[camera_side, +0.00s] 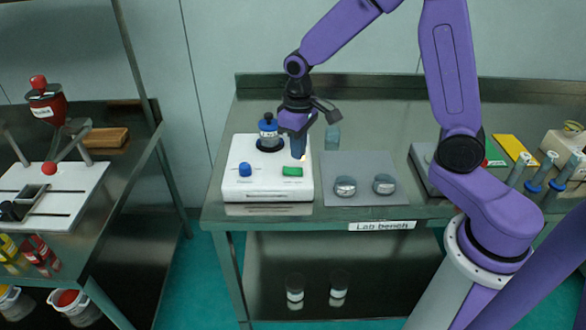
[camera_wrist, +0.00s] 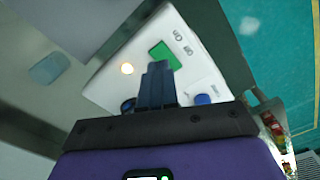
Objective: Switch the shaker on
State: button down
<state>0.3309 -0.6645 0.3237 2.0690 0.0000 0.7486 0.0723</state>
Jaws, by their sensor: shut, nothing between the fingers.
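The shaker is a white box (camera_side: 268,195) at the left of the lab bench, and it fills much of the wrist view (camera_wrist: 110,90). It bears a green rocker switch (camera_side: 292,171), also in the wrist view (camera_wrist: 165,54), and a blue knob (camera_side: 245,169), also in the wrist view (camera_wrist: 202,99). A small lamp (camera_wrist: 127,68) glows warm white. A sieve jar with a blue top (camera_side: 268,130) stands on its black round seat. My gripper (camera_side: 299,155) is shut and empty, pointing down just behind the green switch; contact cannot be told.
A grey mat (camera_side: 358,163) with two metal-rimmed dishes (camera_side: 345,187) (camera_side: 384,184) lies right of the shaker. A clear beaker (camera_side: 333,137) stands behind the mat, close to my gripper. A separate rack with a red funnel (camera_side: 47,104) is at the left.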

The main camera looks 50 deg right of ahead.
aim_at(299, 171)
jog(key=shift+r, duration=1.55)
jog(key=s+r+n, duration=0.3)
jog(key=s+n, duration=0.6)
jog(key=s, duration=1.7)
jog(key=shift+s+d+n, duration=0.3)
jog(key=shift+d, duration=0.1)
